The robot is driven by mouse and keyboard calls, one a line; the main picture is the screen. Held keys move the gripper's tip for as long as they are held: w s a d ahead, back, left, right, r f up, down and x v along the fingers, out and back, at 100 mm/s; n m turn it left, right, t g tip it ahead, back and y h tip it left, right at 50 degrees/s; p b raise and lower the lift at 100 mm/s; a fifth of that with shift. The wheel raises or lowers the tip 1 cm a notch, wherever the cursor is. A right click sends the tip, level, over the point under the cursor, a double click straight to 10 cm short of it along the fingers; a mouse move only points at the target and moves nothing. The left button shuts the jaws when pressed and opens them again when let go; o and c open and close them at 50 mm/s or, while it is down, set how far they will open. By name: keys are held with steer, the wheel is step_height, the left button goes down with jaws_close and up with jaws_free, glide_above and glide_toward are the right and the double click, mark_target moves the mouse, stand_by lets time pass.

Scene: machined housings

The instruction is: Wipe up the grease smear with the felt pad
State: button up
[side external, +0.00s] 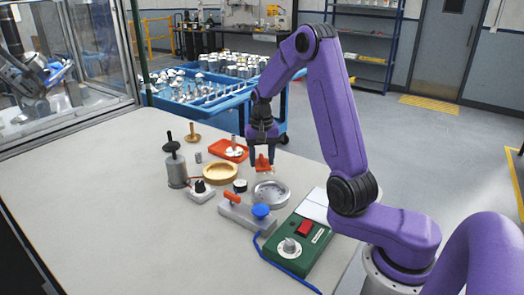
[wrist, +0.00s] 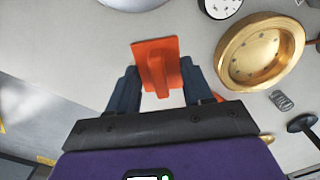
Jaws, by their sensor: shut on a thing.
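My gripper (side external: 262,160) is shut on an orange block with a raised grip, which I take to be the felt pad (side external: 262,163). In the wrist view, the pad's orange plate and upright grip (wrist: 157,72) show between and just beyond the two dark fingers of my gripper (wrist: 160,88). The pad is near the table's far right edge, behind the grey round dish (side external: 271,193). The pad's underside is hidden, and I cannot tell whether it touches the table. I cannot make out the grease smear in either view.
A brass dish (side external: 220,173) and a red tray (side external: 229,151) stand left of my gripper. The brass dish also shows in the wrist view (wrist: 231,62). A grey fixture with a blue knob (side external: 261,211) and a green control box (side external: 297,247) stand in front. The table's left front is clear.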

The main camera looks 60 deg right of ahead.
mark_target(262, 167)
step_height(262, 167, down, 3)
steer(key=shift+d+f, duration=0.25)
steer(key=shift+d, duration=0.8)
steer(key=shift+c, duration=0.8)
steer(key=shift+d, duration=2.75)
steer(key=shift+a, duration=3.9)
steer(key=shift+r, duration=4.15)
steer(key=shift+d, duration=0.1)
